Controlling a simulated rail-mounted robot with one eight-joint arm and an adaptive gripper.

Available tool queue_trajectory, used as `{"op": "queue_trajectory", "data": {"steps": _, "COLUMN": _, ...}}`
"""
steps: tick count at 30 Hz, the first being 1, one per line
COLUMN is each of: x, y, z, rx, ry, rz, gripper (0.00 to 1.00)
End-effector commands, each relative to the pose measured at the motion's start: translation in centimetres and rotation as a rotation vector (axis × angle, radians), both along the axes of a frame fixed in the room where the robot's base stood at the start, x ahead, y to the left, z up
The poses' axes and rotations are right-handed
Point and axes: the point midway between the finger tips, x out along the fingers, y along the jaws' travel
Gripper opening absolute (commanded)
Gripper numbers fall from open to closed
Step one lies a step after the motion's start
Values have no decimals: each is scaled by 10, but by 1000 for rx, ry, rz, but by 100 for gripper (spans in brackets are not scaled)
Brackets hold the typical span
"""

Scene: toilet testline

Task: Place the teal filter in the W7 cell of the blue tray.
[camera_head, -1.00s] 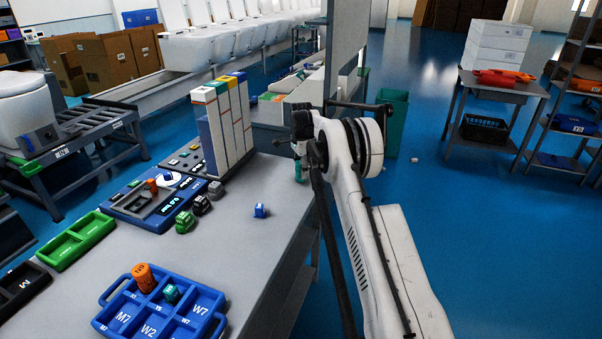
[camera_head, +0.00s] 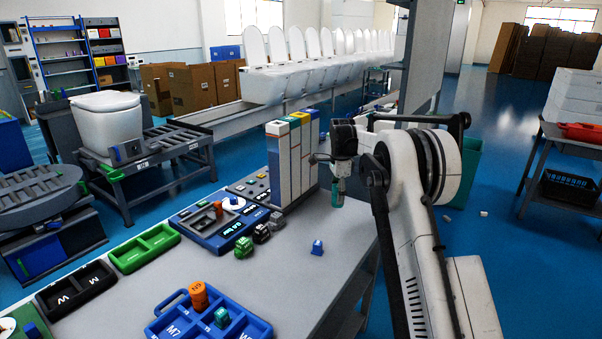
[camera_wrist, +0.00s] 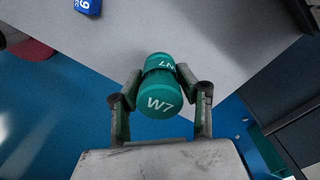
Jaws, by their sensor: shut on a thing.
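The teal filter (camera_wrist: 160,92) is a cylinder marked W7, held between the two fingers of my gripper (camera_wrist: 160,102) in the wrist view. In the head view the teal filter (camera_head: 337,192) hangs below my gripper (camera_head: 340,178), over the far right edge of the table. The blue tray (camera_head: 160,327) lies at the bottom of the head view, cut off by the frame edge. An orange cylinder (camera_head: 199,296) and a smaller teal piece (camera_head: 221,317) stand in its cells. The W7 cell is mostly cut off in the head view.
A blue block (camera_head: 317,247) stands alone on the grey table between my gripper and the tray. Tall boxes (camera_head: 290,165) stand left of my gripper. A green tray (camera_head: 145,248) and a black tray (camera_head: 76,290) lie at left.

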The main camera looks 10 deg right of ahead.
Motion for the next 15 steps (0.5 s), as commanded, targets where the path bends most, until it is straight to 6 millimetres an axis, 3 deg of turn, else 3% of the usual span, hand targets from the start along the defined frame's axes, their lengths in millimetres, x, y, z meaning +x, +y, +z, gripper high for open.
{"op": "queue_trajectory", "data": {"steps": 8, "x": -20, "y": 23, "z": -5, "rx": 0, "ry": 0, "rz": 185, "gripper": 6}}
{"op": "queue_trajectory", "data": {"steps": 15, "x": -73, "y": 65, "z": -19, "rx": 0, "ry": 0, "rz": 599, "gripper": 6}}
